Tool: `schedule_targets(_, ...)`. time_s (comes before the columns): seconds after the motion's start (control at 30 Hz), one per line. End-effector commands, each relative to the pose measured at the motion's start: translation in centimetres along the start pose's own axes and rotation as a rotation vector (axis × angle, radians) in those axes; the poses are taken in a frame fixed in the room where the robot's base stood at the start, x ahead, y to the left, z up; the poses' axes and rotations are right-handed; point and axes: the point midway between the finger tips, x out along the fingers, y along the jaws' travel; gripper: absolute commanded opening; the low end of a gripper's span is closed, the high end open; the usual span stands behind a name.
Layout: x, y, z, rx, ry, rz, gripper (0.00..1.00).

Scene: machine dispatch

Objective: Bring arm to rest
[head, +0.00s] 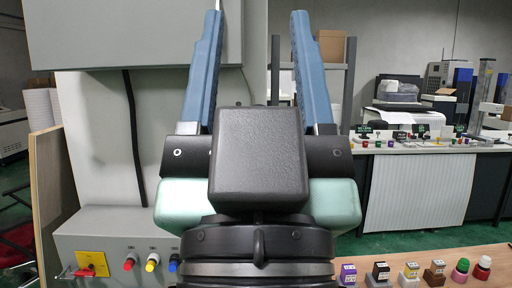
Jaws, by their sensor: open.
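My gripper (256,72) fills the middle of the head view, raised and pointing up and away. Its two blue fingers stand wide apart with nothing between them. Its dark body and pale green sides hide part of the scene behind. The task names no object other than the arm.
A grey machine box (110,236) with a yellow switch plate (92,263) and red, yellow and blue buttons stands at left. Several small coloured blocks and knobs stand on a wooden table (490,260) at lower right. A grey cabinet (120,35) hangs behind; a bench (420,185) stands farther right.

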Motion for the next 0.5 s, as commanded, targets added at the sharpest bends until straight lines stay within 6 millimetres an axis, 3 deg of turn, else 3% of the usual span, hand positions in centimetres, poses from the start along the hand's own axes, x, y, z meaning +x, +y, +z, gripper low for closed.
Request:
schedule_targets(0.03, 2.3, 0.0, -2.1, -0.004, 0.001, 0.001, 0.59)
schedule_targets(0.2, 5.8, 0.0, -5.4, -0.007, 0.002, 0.002, 0.59)
schedule_targets(0.33, 8.0, 0.0, -7.5, -0.009, 0.002, 0.001, 0.59)
schedule_targets(0.5, 9.4, 0.0, -8.9, -0.010, 0.002, 0.001, 0.59)
